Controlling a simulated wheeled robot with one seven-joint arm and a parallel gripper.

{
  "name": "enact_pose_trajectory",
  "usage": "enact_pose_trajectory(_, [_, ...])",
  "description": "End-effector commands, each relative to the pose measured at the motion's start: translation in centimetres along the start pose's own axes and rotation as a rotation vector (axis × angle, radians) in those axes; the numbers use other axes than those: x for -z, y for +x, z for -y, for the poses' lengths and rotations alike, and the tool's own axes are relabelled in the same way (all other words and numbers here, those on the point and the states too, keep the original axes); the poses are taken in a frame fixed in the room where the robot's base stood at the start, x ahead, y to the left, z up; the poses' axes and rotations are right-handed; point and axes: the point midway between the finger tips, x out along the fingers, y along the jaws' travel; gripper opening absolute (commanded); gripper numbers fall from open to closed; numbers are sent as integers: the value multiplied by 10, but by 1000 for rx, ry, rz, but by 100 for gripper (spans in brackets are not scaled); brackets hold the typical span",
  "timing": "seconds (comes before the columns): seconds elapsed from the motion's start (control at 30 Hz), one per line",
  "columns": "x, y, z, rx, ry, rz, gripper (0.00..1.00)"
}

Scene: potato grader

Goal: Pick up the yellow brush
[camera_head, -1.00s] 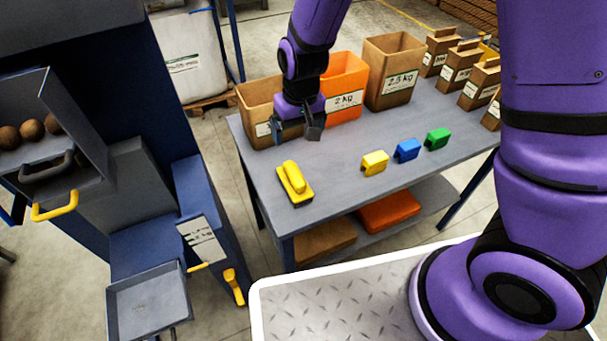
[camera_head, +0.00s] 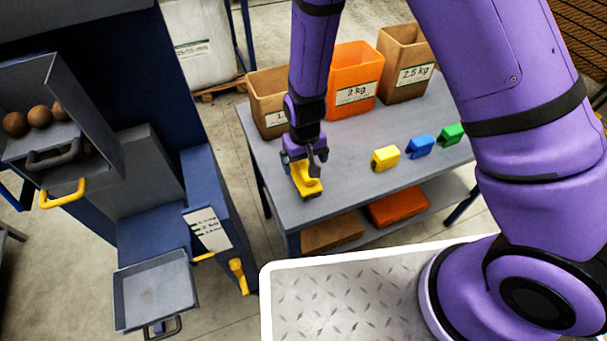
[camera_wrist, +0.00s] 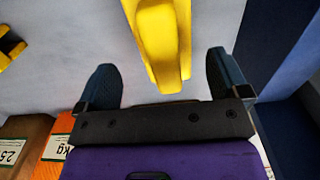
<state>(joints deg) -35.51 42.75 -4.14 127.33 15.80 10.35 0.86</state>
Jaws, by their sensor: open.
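The yellow brush (camera_head: 307,184) lies on the grey table (camera_head: 345,190), near its left front corner. My gripper (camera_head: 306,165) is just above the brush and hides its far part in the head view. In the wrist view, my gripper (camera_wrist: 160,85) is open, with its two dark fingers spread wide. The brush (camera_wrist: 160,40) shows between and ahead of the fingertips, its near end reaching into the gap. Neither finger visibly touches it.
Yellow (camera_head: 385,157), blue (camera_head: 420,146) and green (camera_head: 453,133) blocks stand to the right on the table. A brown box (camera_head: 268,112), an orange 2 kg box (camera_head: 352,90) and a 2.5 kg box (camera_head: 405,65) stand along the back. The blue grader (camera_head: 215,200) is left.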

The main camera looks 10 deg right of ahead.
Motion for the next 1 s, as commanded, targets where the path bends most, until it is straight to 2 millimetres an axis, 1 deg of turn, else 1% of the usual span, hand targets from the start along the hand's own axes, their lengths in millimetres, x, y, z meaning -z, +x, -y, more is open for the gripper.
enact_pose_trajectory(0.3, [-4, 39, 5, -1, 1, 2, 94])
enact_pose_trajectory(0.4, [-4, 47, 5, 0, 0, 2, 94])
enact_pose_trajectory(0.7, [-4, 50, 5, 0, 0, 0, 94])
enact_pose_trajectory(0.73, [-4, 50, 5, 0, 0, 0, 89])
enact_pose_trajectory(0.77, [-4, 50, 5, 0, 0, 0, 82])
enact_pose_trajectory(0.8, [-4, 50, 5, 0, 0, 0, 73])
enact_pose_trajectory(0.87, [-4, 50, 5, 0, 0, 0, 59])
enact_pose_trajectory(0.9, [-4, 50, 5, 0, 0, 0, 50])
enact_pose_trajectory(0.97, [-4, 50, 5, 0, 0, 0, 36])
enact_pose_trajectory(1.0, [-4, 50, 5, 0, 0, 0, 31])
